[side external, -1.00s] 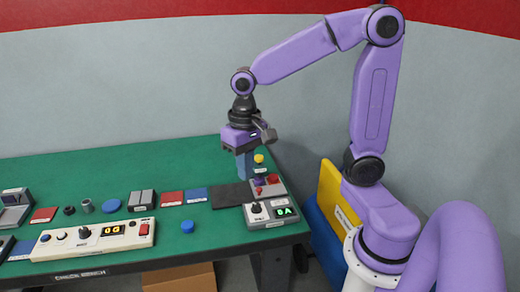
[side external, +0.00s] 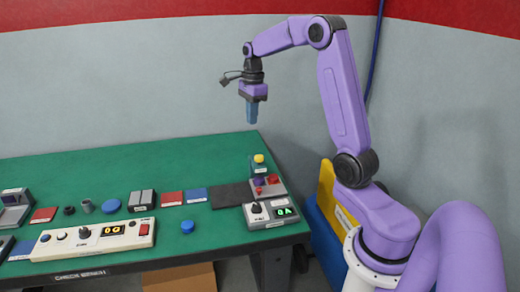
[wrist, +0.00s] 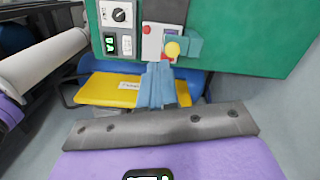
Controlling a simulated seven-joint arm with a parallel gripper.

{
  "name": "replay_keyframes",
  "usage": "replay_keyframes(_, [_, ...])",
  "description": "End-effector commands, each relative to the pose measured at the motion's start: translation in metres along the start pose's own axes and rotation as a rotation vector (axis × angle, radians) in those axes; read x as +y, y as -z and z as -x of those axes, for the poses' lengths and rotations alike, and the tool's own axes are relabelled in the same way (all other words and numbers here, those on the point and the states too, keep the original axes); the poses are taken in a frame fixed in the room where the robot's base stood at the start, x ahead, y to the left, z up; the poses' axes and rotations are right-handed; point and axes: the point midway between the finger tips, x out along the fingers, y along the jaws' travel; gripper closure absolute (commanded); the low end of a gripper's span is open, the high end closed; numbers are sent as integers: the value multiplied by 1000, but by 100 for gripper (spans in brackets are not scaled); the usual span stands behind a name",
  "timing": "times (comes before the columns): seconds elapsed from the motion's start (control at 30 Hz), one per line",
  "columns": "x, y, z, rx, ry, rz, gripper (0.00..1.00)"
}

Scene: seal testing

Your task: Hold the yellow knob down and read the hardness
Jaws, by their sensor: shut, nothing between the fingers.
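The yellow knob (side external: 259,158) sits on top of a small teal block (side external: 257,168) at the right end of the green bench. It also shows in the wrist view (wrist: 172,49). The grey unit (side external: 270,213) in front has a dial and a small green-lit display (side external: 284,211), which seems to read 0A; it also shows in the wrist view, too small to read surely. My gripper (side external: 251,121) is shut and empty, with blue fingers pointing down. It hangs in the air well above the bench, up from the knob and apart from it.
A block with red and purple buttons (side external: 268,185) stands between knob and display unit. A dark mat (side external: 231,195) lies to its left. The bench's back is clear.

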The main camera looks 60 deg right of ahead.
Motion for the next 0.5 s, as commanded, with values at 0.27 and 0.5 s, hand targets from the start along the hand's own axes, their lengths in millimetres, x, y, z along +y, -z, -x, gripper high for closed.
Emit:
replay_keyframes(0.27, [-20, 43, 1, -5, 2, -264, 100])
replay_keyframes(0.5, [-21, 48, 1, -6, 1, -294, 100])
